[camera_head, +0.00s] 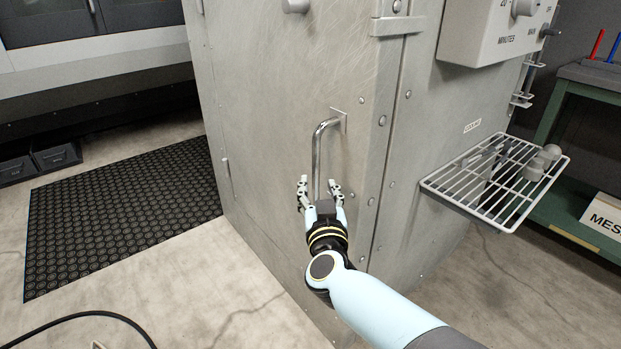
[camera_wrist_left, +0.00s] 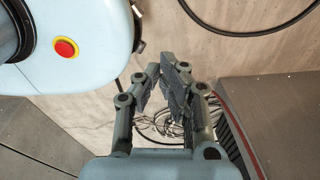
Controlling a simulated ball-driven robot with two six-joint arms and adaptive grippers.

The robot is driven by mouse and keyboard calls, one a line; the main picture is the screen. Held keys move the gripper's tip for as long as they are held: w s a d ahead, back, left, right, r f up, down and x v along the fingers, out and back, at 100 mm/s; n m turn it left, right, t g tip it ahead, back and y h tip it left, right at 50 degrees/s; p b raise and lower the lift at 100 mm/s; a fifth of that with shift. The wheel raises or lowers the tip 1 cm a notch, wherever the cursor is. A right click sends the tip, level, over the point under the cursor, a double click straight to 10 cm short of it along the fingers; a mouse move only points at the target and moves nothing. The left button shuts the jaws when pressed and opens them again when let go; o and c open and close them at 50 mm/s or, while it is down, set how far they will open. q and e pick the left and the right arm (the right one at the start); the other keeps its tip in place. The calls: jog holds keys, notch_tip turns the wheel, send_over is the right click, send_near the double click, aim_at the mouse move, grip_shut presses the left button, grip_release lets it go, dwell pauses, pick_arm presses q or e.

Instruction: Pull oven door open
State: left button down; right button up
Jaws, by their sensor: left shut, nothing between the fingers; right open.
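The oven door (camera_head: 265,140) is a scratched metal panel, and its edge lies flush along the oven's corner. A chrome bar handle (camera_head: 318,155) stands out from the door near that corner. My right gripper (camera_head: 319,184) is open, with its fingers on either side of the handle's lower part. I cannot tell whether they touch it. The handle's lower end is hidden behind the gripper. My left gripper (camera_wrist_left: 168,72) is shut and empty in the left wrist view, above the floor, and does not show in the head view.
A wire shelf (camera_head: 495,180) juts from the oven's right side below a control box (camera_head: 495,35). A green bench (camera_head: 570,170) stands at the right. A black rubber mat (camera_head: 120,220) lies on the floor at left. A dark hose (camera_head: 85,316) lies on the floor at lower left.

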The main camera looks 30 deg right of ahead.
aim_at(316, 177)
jog(key=b+x, duration=0.1)
jog(key=x, duration=0.3)
jog(key=shift+w+d+f, duration=0.1)
jog(key=shift+w+d, duration=0.1)
jog(key=shift+w, duration=0.1)
jog(key=shift+w+d, duration=0.3)
jog(key=shift+w, duration=0.3)
jog(key=shift+c, duration=0.7)
jog(key=c, duration=0.7)
pick_arm(q)
jog(key=shift+s+a+f, duration=0.25)
jog(key=shift+s+f, duration=0.1)
jog(key=shift+s, duration=0.2)
jog(key=shift+s+a+f, duration=0.2)
jog(key=shift+s+f, duration=0.15)
jog(key=shift+s, duration=0.15)
jog(key=shift+s+g, duration=0.15)
jog(key=shift+g, duration=0.15)
pick_arm(e)
jog(key=shift+f, duration=0.1)
